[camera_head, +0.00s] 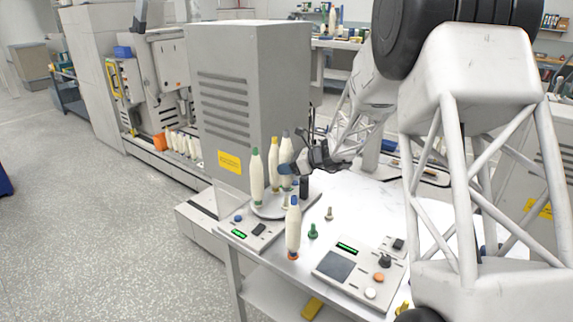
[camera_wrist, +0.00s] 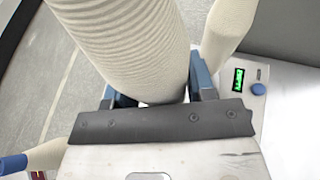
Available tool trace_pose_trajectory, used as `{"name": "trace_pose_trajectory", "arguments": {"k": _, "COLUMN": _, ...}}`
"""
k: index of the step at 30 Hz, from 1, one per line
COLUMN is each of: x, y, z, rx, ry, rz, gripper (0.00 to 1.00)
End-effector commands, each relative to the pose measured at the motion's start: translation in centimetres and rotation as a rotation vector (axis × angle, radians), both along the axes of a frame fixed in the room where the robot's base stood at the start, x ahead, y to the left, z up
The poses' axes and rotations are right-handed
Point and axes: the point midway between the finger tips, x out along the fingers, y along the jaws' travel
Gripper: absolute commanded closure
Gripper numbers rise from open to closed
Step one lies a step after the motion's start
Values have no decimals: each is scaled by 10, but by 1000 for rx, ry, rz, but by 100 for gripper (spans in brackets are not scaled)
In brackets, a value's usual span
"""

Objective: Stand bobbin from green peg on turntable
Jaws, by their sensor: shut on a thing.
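My gripper (camera_head: 287,170) is shut around a cream bobbin with a grey top (camera_head: 286,149), held upright at the right side of the turntable (camera_head: 268,211). In the wrist view the held bobbin (camera_wrist: 135,45) fills the space between my blue fingers. Whether its foot touches the turntable I cannot tell. A green-topped bobbin (camera_head: 257,177) and a yellow-topped bobbin (camera_head: 274,160) stand upright on the turntable, left of the held one. The green peg (camera_head: 312,231) stands bare on the table in front.
A blue-topped bobbin (camera_head: 293,228) stands on an orange peg near the table's front edge; its blue tip shows in the wrist view (camera_wrist: 12,164). A bare grey peg (camera_head: 329,213) stands behind the green peg. Control panels (camera_head: 362,270) lie at front; a tall grey cabinet (camera_head: 240,90) stands behind the turntable.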

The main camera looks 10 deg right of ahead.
Motion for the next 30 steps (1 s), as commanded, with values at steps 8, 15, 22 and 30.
{"name": "trace_pose_trajectory", "arguments": {"k": 8, "x": 0, "y": 0, "z": -13, "rx": 0, "ry": 0, "rz": 0, "gripper": 76}}
{"name": "trace_pose_trajectory", "arguments": {"k": 15, "x": 0, "y": 0, "z": -17, "rx": 0, "ry": -1, "rz": 0, "gripper": 76}}
{"name": "trace_pose_trajectory", "arguments": {"k": 22, "x": 0, "y": 0, "z": -16, "rx": 0, "ry": -1, "rz": 0, "gripper": 76}}
{"name": "trace_pose_trajectory", "arguments": {"k": 30, "x": 0, "y": 0, "z": -16, "rx": 0, "ry": -1, "rz": 0, "gripper": 76}}
